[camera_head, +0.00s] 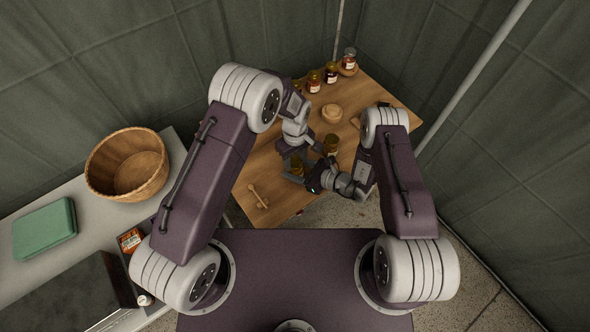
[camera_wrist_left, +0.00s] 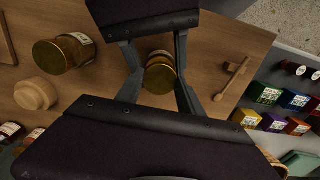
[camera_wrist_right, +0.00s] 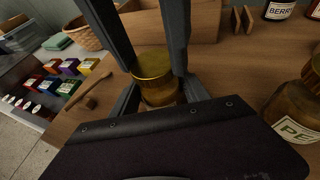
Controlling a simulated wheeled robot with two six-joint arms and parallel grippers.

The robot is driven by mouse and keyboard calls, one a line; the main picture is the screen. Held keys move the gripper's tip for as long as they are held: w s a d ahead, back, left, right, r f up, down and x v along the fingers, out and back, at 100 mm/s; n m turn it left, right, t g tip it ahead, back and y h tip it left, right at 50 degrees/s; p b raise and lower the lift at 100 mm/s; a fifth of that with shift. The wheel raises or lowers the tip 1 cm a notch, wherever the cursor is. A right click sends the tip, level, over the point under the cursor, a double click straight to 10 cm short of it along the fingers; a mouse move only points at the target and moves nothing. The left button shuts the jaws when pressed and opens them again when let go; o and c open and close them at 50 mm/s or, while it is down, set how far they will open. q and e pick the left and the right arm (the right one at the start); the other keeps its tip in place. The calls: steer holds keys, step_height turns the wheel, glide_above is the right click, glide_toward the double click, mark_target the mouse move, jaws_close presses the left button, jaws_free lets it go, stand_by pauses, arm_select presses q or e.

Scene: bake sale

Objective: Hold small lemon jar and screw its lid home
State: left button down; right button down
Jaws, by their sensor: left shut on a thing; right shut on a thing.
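The small lemon jar (camera_head: 296,162), with a gold lid, stands on the wooden table and is partly hidden by my grippers in the head view. In the left wrist view the jar (camera_wrist_left: 158,60) sits between the fingers of my left gripper (camera_wrist_left: 159,74), which is shut on it. In the right wrist view the gold lid (camera_wrist_right: 152,63) sits on top of the jar, between the fingers of my right gripper (camera_wrist_right: 153,78), which is shut on the lid. The lid looks level; I cannot tell how tightly it is seated.
A larger gold-lidded jar (camera_head: 331,146) stands close by. A wooden dipper (camera_head: 258,196) lies at the near left and a round wooden piece (camera_head: 332,113) farther back. Several labelled jars (camera_head: 331,73) line the back edge.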

arm_select(q)
steer(key=m, duration=1.7)
steer(key=c, duration=0.7)
jaws_free()
steer(key=shift+c, duration=0.2)
